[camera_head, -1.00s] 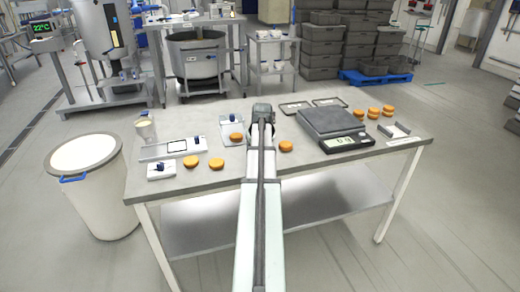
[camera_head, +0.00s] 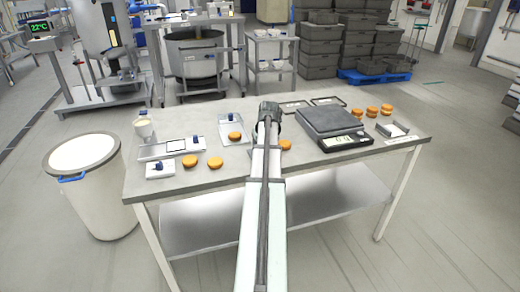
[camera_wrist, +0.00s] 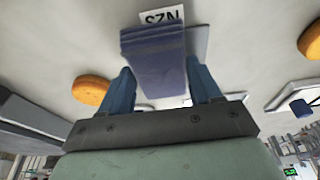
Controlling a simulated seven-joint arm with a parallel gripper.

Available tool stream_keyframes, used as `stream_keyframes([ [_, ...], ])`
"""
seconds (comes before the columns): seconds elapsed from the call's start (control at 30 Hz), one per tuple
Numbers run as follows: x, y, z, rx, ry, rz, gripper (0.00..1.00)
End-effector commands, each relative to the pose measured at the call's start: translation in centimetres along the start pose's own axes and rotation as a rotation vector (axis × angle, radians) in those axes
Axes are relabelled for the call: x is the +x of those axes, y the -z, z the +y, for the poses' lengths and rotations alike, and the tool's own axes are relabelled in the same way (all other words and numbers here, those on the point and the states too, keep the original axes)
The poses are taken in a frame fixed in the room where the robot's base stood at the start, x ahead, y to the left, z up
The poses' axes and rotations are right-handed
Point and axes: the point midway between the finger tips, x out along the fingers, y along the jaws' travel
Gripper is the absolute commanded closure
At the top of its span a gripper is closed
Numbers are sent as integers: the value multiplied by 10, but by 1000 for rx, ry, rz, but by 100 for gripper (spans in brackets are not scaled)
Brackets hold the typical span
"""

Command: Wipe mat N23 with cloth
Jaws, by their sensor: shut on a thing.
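My gripper (camera_wrist: 160,76) is shut on a folded dark blue cloth (camera_wrist: 155,48), which hangs between its blue fingers in the wrist view. A grey mat (camera_wrist: 201,40) shows partly behind the cloth, with a white label (camera_wrist: 160,15) reading N23 upside down at its edge. The cloth hides much of the mat, and I cannot tell whether the two touch. In the head view my gripper (camera_head: 268,112) is over the middle of the table, and my arm hides the cloth and the mat.
An orange round (camera_wrist: 92,90) lies close beside my gripper in the wrist view. On the table (camera_head: 222,184) stand a black scale (camera_head: 330,122) at right, a tray with a blue-handled item (camera_head: 230,120) at left, and several more rounds. A white bin (camera_head: 85,190) stands left of the table.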

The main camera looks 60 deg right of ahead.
Motion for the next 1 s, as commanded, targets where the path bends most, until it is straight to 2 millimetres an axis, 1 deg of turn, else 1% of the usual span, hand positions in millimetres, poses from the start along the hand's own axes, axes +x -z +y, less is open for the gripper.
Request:
stream_keyframes([
  [0.03,2,-1,4,1,-3,-3,61],
  [0.1,2,-1,6,0,-3,-4,61],
  [0.47,3,-1,8,0,-6,-6,61],
  [1.0,8,23,7,0,-2,-3,61],
])
